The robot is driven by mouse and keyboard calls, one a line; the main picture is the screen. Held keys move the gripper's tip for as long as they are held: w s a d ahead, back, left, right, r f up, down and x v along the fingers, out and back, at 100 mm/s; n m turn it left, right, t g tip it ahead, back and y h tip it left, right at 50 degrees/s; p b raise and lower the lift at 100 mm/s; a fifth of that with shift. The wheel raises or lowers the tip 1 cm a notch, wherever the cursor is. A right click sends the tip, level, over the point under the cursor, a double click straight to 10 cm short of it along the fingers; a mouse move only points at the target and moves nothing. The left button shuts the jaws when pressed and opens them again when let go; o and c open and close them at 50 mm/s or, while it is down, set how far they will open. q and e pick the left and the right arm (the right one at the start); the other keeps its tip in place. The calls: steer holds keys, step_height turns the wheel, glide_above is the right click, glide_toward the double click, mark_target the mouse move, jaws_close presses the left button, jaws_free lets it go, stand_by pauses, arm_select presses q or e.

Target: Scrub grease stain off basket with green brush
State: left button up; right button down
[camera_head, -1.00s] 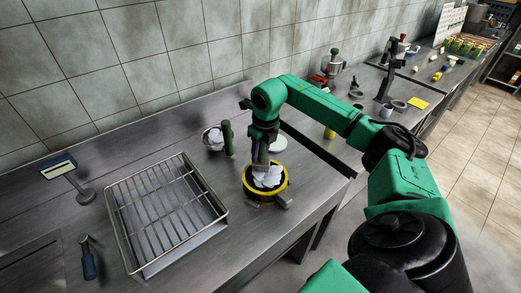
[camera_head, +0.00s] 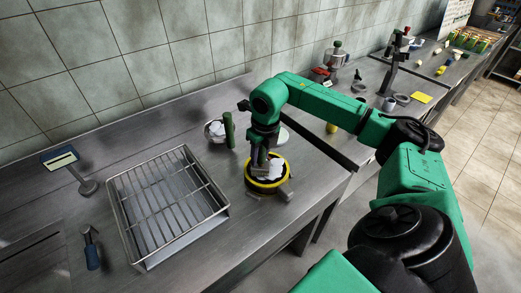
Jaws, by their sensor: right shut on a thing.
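A round basket (camera_head: 284,181) with a yellow rim and dark side stands on the steel counter, with something white (camera_head: 272,171) inside. My right gripper (camera_head: 260,174) points down over its left part and is shut. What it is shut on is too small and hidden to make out. A dark green upright thing (camera_head: 229,130) stands left of the gripper, apart from it, beside a bowl; I cannot tell whether it is the green brush. No grease stain can be made out. My left gripper is not in view.
A wire rack tray (camera_head: 137,231) is left of the basket. A metal bowl (camera_head: 208,137) with white contents and a pale plate (camera_head: 284,137) are behind. A blue-handled tool (camera_head: 92,257) and a small display stand (camera_head: 87,187) are at far left. The counter edge is near the basket's right.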

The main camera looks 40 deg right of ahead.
steer(key=shift+s+a, duration=0.45)
steer(key=shift+a, duration=0.05)
steer(key=shift+w+d, duration=1.2)
steer(key=shift+d, duration=0.05)
steer(key=shift+d, duration=0.1)
steer(key=shift+w+d, duration=1.15)
steer(key=shift+w, duration=0.1)
steer(key=shift+s, duration=0.1)
steer(key=shift+s+a+f, duration=0.1)
steer(key=shift+s+a, duration=1.1)
steer(key=shift+a, duration=0.1)
